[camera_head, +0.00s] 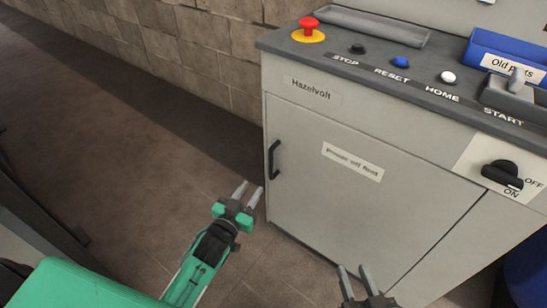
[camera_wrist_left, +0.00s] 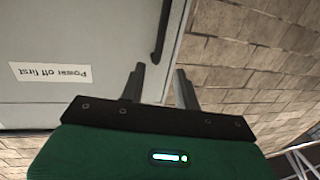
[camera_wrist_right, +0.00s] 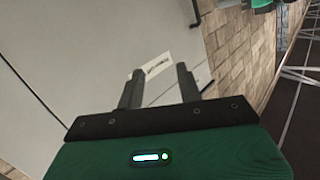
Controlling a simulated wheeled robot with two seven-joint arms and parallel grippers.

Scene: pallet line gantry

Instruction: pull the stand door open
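The stand door (camera_head: 345,180) is a light grey panel on the front of the stand (camera_head: 290,84), with a "Power off first" label (camera_head: 352,162). It looks shut. Its black vertical handle (camera_head: 273,160) is at the door's left edge. My left gripper (camera_head: 246,196) is open and empty, below and left of the handle and apart from it. In the left wrist view the handle (camera_wrist_left: 161,32) lies beyond the fingertips. My right gripper (camera_head: 355,274) is open and empty, low in front of the door. The handle (camera_wrist_right: 202,87) also shows in the right wrist view.
The stand top carries a red and yellow stop button (camera_head: 308,31), several smaller buttons and a blue bin (camera_head: 508,58). A black rotary switch (camera_head: 502,174) sits right of the door. A block wall (camera_head: 170,42) stands behind. The floor left of the stand is clear.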

